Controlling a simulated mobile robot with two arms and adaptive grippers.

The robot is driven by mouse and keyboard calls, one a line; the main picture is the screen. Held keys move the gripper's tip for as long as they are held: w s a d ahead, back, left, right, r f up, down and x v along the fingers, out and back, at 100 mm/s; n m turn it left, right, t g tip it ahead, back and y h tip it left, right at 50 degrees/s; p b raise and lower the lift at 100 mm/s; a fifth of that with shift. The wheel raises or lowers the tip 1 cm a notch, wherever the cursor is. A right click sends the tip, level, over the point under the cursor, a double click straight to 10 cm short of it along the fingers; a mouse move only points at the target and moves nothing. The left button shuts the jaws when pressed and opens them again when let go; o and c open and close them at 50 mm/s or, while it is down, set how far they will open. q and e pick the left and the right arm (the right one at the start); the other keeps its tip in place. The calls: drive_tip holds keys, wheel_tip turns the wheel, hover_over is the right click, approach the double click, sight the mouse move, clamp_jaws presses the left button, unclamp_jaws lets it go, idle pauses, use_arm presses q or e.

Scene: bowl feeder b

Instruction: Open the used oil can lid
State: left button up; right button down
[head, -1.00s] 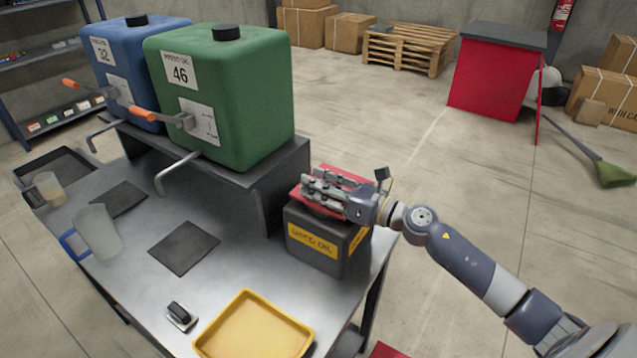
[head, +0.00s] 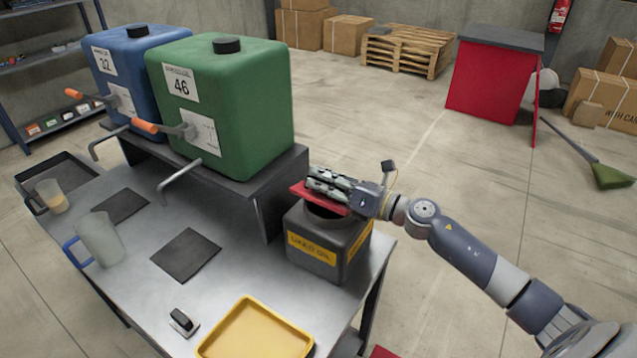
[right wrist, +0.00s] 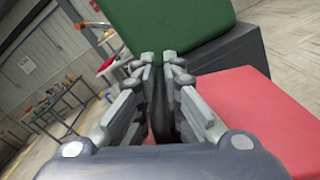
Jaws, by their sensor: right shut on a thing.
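The used oil can (head: 318,262) is a dark grey box with yellow labels at the right end of the metal table. Its red lid (head: 318,197) is raised and tilted above the can, and the dark round opening (head: 325,213) shows beneath it. My right gripper (head: 318,182) is over the lid, shut on the lid's dark handle. In the right wrist view the fingers (right wrist: 163,65) close around this dark handle (right wrist: 160,105), with the red lid (right wrist: 255,120) to the right. The fingers hide part of the handle. My left gripper is not in view.
Green (head: 235,115) and blue (head: 115,65) oil tanks with taps stand on a raised shelf (head: 270,185) behind and left of the can. A yellow tray (head: 255,335), a small dark device (head: 182,322), dark mats (head: 185,255) and a jug (head: 100,240) occupy the table.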

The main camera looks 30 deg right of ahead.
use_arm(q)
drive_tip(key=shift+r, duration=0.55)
use_arm(e)
drive_tip(key=w+d+r+m, duration=0.1)
drive_tip(key=w+d+m, duration=0.3)
drive_tip(key=d+m, duration=0.3)
drive_tip(key=w+d+r+m, duration=0.2)
drive_tip(key=w+d+m, duration=0.3)
drive_tip(key=d+m, duration=0.3)
drive_tip(key=shift+m, duration=1.1)
drive_tip(key=shift+r, duration=0.1)
drive_tip(key=c, duration=1.7)
unclamp_jaws()
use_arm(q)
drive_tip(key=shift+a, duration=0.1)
use_arm(e)
drive_tip(key=shift+s, duration=0.15)
